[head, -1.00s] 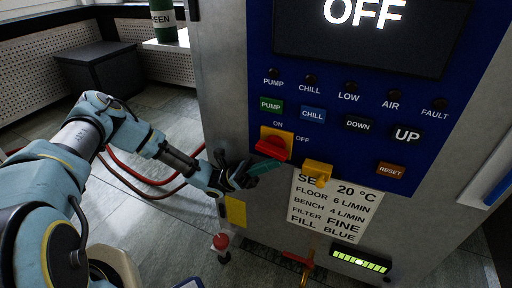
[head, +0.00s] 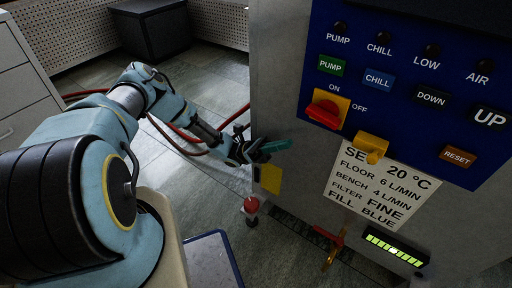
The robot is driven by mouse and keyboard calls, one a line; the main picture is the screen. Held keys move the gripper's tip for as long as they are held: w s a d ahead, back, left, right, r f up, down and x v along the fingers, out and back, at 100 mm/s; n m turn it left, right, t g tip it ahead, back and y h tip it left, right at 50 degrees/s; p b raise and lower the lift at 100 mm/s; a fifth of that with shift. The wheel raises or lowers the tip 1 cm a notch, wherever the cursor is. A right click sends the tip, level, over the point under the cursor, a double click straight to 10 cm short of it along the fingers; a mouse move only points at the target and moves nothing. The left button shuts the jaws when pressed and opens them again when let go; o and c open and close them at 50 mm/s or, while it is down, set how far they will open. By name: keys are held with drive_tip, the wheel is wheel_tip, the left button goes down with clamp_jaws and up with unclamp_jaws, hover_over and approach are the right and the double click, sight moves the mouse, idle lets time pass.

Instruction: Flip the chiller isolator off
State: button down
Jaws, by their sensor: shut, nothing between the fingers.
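The chiller isolator is a red rotary knob (head: 325,114) on a yellow plate (head: 343,103), low on the left of the blue panel (head: 395,120). ON is printed above it and OFF to its right. I cannot tell for sure which mark the knob points at. My gripper (head: 277,147) has teal fingertips. It is shut and empty, left of and below the knob in the picture, in front of the grey cabinet side and apart from the knob.
A yellow lever (head: 371,147) sticks out right of and below the knob. Buttons marked PUMP (head: 331,66), CHILL (head: 378,80) and RESET (head: 458,157) are on the panel. A white label (head: 376,189) hangs below. A red-handled valve (head: 331,245) and red-topped post (head: 251,206) stand lower.

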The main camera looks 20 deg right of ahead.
drive_tip(key=r+b+v, duration=0.1)
drive_tip(key=v, duration=0.9)
drive_tip(key=shift+w+a, duration=0.2)
drive_tip(key=shift+w, duration=0.15)
